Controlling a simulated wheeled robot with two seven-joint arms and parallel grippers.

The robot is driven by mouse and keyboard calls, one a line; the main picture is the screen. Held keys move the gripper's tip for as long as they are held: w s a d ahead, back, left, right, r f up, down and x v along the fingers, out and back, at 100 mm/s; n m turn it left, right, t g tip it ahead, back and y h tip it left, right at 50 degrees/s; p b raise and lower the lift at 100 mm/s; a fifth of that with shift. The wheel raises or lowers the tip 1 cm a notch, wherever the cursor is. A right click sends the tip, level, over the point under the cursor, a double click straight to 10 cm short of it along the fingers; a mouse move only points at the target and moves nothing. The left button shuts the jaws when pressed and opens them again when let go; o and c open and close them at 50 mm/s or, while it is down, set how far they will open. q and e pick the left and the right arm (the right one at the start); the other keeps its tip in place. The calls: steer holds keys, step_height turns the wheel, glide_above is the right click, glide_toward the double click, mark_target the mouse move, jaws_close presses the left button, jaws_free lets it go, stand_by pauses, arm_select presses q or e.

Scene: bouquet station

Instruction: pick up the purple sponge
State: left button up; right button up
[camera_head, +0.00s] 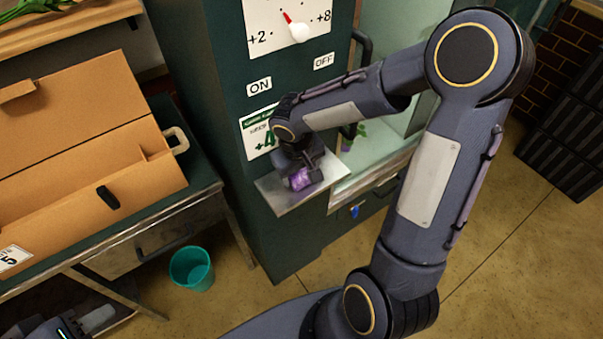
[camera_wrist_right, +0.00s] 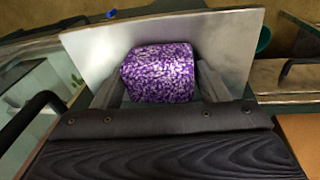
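The purple sponge (camera_head: 301,179) has a speckled purple and white surface. It is at the metal shelf (camera_head: 278,199) on the front of the dark green cabinet. My right gripper (camera_head: 302,170) is at the sponge. In the right wrist view the sponge (camera_wrist_right: 160,74) sits between the two grey fingers, one close along each side. I cannot tell whether both fingers press on it. The shelf plate (camera_wrist_right: 90,52) shows behind it. A grey and dark part at the lower left edge may be my left gripper (camera_head: 88,322); its fingers cannot be made out.
The green cabinet (camera_head: 215,110) carries a dial and ON/OFF labels. A glass-sided case (camera_head: 385,150) adjoins it at right. A cardboard box (camera_head: 85,150) lies on the left table. A teal bin (camera_head: 191,269) stands on the floor. Dark crates (camera_head: 570,140) are far right.

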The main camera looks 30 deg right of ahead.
steer(key=c, duration=0.3)
steer(key=shift+c, duration=0.2)
steer(key=shift+r, duration=0.5)
step_height(320, 180, up, 2)
steer(key=shift+r, duration=0.25)
steer(key=s+a+r+b, duration=0.2)
steer(key=s+a+r, duration=0.3)
steer(key=a+r, duration=0.4)
steer(key=a, duration=0.4)
steer(key=shift+a+r, duration=0.15)
steer(key=shift+r, duration=0.1)
